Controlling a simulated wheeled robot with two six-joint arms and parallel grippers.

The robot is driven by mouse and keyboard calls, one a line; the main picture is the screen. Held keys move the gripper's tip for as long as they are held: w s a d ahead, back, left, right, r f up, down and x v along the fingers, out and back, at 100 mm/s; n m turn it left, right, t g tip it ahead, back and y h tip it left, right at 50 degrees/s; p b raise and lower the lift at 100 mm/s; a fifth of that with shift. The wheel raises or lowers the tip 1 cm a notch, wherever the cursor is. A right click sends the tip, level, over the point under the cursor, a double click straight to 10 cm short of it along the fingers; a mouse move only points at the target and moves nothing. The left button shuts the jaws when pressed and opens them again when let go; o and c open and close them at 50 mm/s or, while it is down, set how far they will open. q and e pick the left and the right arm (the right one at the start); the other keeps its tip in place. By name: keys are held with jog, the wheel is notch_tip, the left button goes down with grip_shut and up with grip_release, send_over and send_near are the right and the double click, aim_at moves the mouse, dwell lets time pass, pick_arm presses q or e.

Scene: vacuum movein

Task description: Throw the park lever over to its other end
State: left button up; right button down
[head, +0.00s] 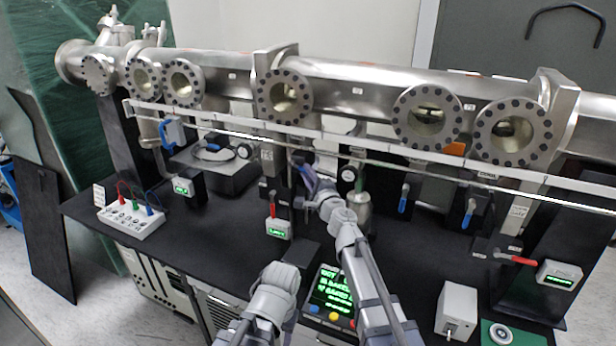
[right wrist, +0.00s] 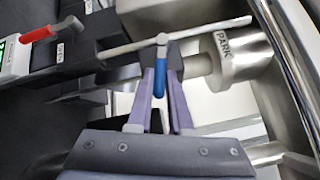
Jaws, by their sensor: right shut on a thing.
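In the right wrist view, the park lever is a thin metal rod with a blue handle (right wrist: 160,74), beside a metal cylinder (right wrist: 238,58) marked PARK. The blue handle sits between the two fingers of my right gripper (right wrist: 160,84), which is shut on it. In the head view, my right arm reaches forward and my right gripper (head: 306,174) is at the fittings below the long steel pipe. The lever is mostly hidden there by the gripper.
The steel pipe (head: 370,82) with round flanged ports runs across the back, with a pale rail (head: 350,140) below it. Other levers stand nearby, a red one (head: 272,210) to the left and a blue one (head: 404,198) to the right. A lit screen (head: 331,290) stands in front.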

jog(key=c, duration=0.8)
grip_release()
jog(key=shift+c, duration=0.2)
jog(key=shift+s, duration=0.1)
jog(key=v, duration=0.7)
jog(key=shift+s, duration=0.3)
jog(key=shift+d+f, duration=0.1)
jog(key=shift+d, duration=0.05)
